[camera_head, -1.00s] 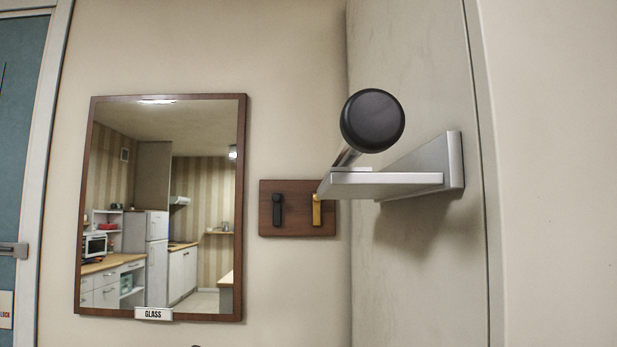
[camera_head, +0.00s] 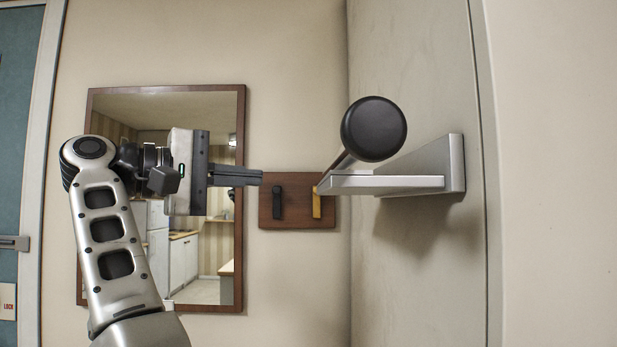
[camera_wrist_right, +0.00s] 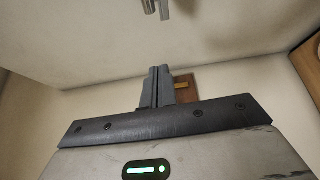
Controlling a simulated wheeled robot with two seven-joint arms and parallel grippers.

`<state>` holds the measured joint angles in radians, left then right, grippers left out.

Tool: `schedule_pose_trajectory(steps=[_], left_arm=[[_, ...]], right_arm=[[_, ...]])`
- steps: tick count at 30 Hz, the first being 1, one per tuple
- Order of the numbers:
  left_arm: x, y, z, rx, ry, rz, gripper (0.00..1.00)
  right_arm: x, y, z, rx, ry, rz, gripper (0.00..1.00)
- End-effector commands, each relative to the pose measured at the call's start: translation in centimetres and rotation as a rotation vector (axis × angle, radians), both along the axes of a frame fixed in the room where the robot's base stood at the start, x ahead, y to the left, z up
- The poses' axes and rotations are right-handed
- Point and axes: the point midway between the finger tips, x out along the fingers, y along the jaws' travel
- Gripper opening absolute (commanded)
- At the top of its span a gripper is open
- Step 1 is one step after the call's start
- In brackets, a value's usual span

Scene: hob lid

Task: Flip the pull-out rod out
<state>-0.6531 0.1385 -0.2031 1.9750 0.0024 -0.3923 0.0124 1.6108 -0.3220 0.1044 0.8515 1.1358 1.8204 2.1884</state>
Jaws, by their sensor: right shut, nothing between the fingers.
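The pull-out rod (camera_head: 343,160) is a thin metal rod with a large round black knob (camera_head: 374,129) on its end, tilted up to the right. It sits at the left end of a grey metal bracket (camera_head: 390,184) fixed to the pale panel at right. My right gripper (camera_head: 262,177) is left of the rod, apart from it, with its fingers pointing right. Its fingers are together and empty. They also show in the right wrist view (camera_wrist_right: 161,74). Metal pieces at the top of that view are cut off; I cannot tell which parts they are. My left gripper is not in view.
A brown wall plaque (camera_head: 297,222) with a black hook (camera_head: 278,202) and a yellow hook (camera_head: 316,203) is behind the fingertips. A framed mirror (camera_head: 241,130) hangs behind my arm. The space below the bracket is clear.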

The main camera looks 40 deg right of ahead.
Motion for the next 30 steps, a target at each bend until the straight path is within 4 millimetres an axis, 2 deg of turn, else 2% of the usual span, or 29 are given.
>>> schedule_pose_trajectory(steps=[5, 8, 21, 24, 30], left_arm=[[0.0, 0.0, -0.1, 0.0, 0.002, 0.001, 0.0], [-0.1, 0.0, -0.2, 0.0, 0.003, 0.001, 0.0], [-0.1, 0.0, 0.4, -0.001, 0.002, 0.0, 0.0], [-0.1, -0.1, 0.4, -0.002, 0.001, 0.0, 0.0], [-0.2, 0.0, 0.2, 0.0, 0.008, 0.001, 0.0]], right_arm=[[-0.1, -0.5, 0.0, 0.0, 0.0, -0.002, 0.0], [-0.2, -1.5, -0.1, 0.001, 0.0, -0.003, 0.0], [-1.9, -10.4, -0.1, -0.002, 0.001, -0.006, 0.0], [-3.2, -9.1, -0.1, -0.003, -0.001, 0.0, 0.0], [-4.9, -8.2, 0.0, -0.002, 0.001, -0.001, 0.0]])
